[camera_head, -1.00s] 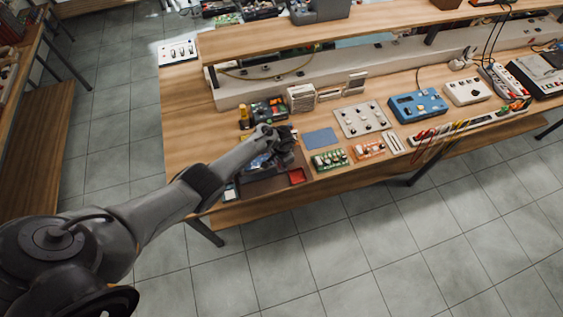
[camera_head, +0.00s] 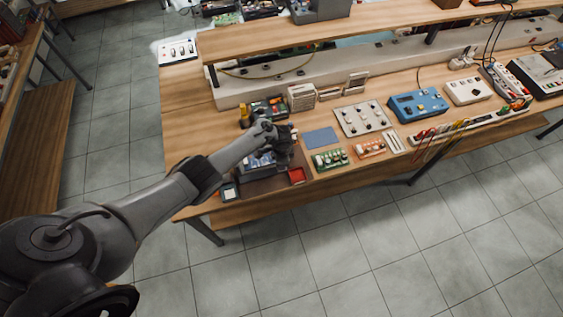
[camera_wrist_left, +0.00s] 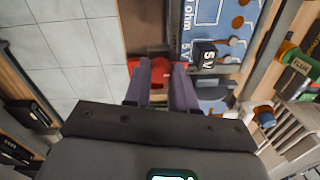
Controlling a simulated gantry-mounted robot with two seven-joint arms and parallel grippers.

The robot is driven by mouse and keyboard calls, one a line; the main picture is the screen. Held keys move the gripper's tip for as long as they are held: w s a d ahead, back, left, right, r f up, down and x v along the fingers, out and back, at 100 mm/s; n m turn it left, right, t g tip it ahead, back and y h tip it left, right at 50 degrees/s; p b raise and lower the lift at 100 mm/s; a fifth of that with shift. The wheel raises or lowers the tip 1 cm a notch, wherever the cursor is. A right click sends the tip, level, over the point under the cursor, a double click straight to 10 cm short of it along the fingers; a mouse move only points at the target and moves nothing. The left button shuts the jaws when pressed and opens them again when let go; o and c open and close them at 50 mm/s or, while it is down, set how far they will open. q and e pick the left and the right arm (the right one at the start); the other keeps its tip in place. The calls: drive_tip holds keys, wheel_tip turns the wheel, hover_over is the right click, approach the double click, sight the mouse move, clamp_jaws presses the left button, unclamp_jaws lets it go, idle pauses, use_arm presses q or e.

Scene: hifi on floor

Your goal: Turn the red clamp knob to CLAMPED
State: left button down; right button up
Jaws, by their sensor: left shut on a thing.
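The red clamp knob (camera_wrist_left: 166,64) shows at the fingertips in the left wrist view, with parts of it on and beside the fingers. My left gripper (camera_wrist_left: 162,77) is shut on it. The fingers hide much of the knob, and no CLAMPED marking is readable. My right gripper is in neither view.
A blue board (camera_wrist_left: 215,25) with "5 V" and "ohm" labels lies close to the fingers. A blue mat (camera_head: 320,139), a grey knob panel (camera_head: 362,119) and a blue instrument (camera_head: 418,106) stand to the right.

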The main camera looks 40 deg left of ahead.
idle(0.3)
use_arm(q)
drive_tip(key=c, duration=0.9)
unclamp_jaws()
drive_tip(key=r+p, duration=0.2)
drive_tip(key=r, duration=0.3)
drive_tip(key=r+p, duration=0.1)
drive_tip(key=r, duration=0.4)
drive_tip(key=shift+s+d+r+p, duration=0.15)
drive_tip(key=shift+s+r+p, duration=0.05)
drive_tip(key=shift+r+p, duration=0.2)
